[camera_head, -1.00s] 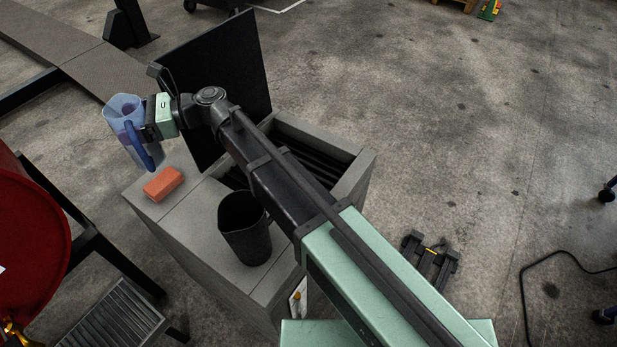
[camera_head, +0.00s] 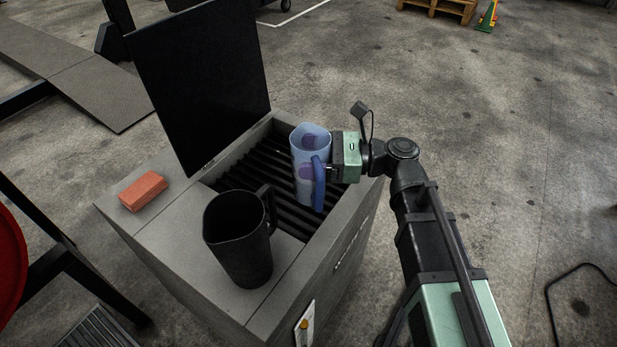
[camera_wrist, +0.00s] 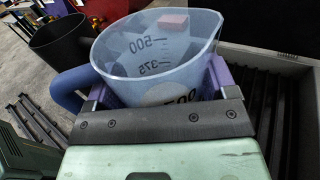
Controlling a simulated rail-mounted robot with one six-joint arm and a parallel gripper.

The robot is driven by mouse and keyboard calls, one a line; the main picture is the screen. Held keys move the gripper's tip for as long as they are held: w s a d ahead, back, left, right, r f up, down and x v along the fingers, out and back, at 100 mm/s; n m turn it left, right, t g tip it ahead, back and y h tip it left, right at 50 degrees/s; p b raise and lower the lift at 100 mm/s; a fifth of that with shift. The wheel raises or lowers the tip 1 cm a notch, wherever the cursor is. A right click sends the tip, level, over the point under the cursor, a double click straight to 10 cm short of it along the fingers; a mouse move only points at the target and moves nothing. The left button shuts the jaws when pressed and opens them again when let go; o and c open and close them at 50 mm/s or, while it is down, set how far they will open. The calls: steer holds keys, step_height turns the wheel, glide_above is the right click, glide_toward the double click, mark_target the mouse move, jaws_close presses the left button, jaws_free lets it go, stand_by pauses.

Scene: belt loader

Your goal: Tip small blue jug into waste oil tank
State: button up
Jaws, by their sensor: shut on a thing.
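The small blue jug (camera_head: 306,150) is translucent, with a darker blue handle, and is upright in my gripper (camera_head: 330,172). My gripper is shut on the jug's body and holds it over the slatted opening at the right side of the waste oil tank (camera_head: 290,262). In the wrist view the jug (camera_wrist: 150,60) shows its open mouth and measuring marks between my gripper's purple pads (camera_wrist: 160,95). The tank's black lid (camera_head: 200,80) stands open. How much liquid the jug holds is not clear.
A black jug (camera_head: 240,245) stands on the tank's flat top, close left of the opening. An orange block (camera_head: 143,191) lies further left on the top. A red drum (camera_head: 8,265) is at the left edge. Open floor lies to the right.

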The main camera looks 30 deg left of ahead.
steer(key=shift+m+h, duration=0.3)
steer(key=shift+m, duration=0.6)
steer(key=shift+w+a+f+b, duration=0.1)
steer(key=shift+f+b, duration=0.75)
steer(key=shift+f, duration=0.25)
steer(key=shift+w+a+f+b, duration=0.1)
steer(key=shift+f+b, duration=0.7)
steer(key=shift+f, duration=0.3)
steer(key=shift+w+a+r+m+p, duration=0.25)
steer(key=shift+r+m+p, duration=0.2)
steer(key=shift+m+p, duration=0.25)
steer(key=m, duration=0.1)
steer(key=w+m+h, duration=0.1)
steer(key=shift+a+f+m, duration=0.3)
steer(key=shift+a+f, duration=0.05)
steer(key=shift+a, duration=0.05)
step_height(320, 180, down, 6)
steer(key=w+a+m+g+h+b, duration=0.1)
steer(key=w+a+m+h+b, duration=0.1)
steer(key=m, duration=0.6)
steer(key=shift+w+a+h+b, duration=0.3)
steer(key=shift+h+b, duration=0.3)
steer(key=shift+b, duration=0.3)
steer(key=shift+f, duration=0.1)
